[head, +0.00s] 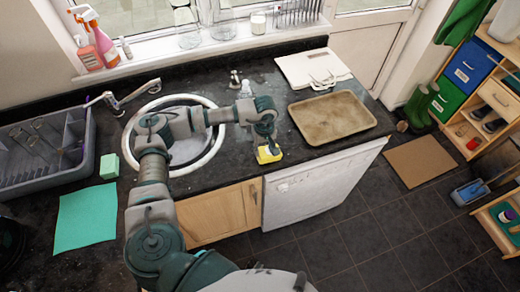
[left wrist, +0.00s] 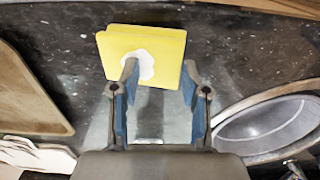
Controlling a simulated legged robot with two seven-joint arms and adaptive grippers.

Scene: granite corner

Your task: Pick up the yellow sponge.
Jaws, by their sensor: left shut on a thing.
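The yellow sponge (head: 268,154) is at the front part of the dark granite counter, right of the round sink, in the head view. In the left wrist view the sponge (left wrist: 148,52) is a yellow block with a white patch, between the fingers. My left gripper (head: 266,142) reaches in over the sink and is shut on the sponge. The left gripper's two fingers (left wrist: 158,85) also show in the left wrist view. Whether the sponge touches the counter is hard to tell. My right gripper is not in view.
A brown tray (head: 331,117) and a white board (head: 313,68) lie to the right. The round sink (head: 212,153) and tap (head: 120,96) are behind my arm. A green sponge (head: 109,166), a green cloth (head: 87,216) and a grey dish rack (head: 45,185) are at left.

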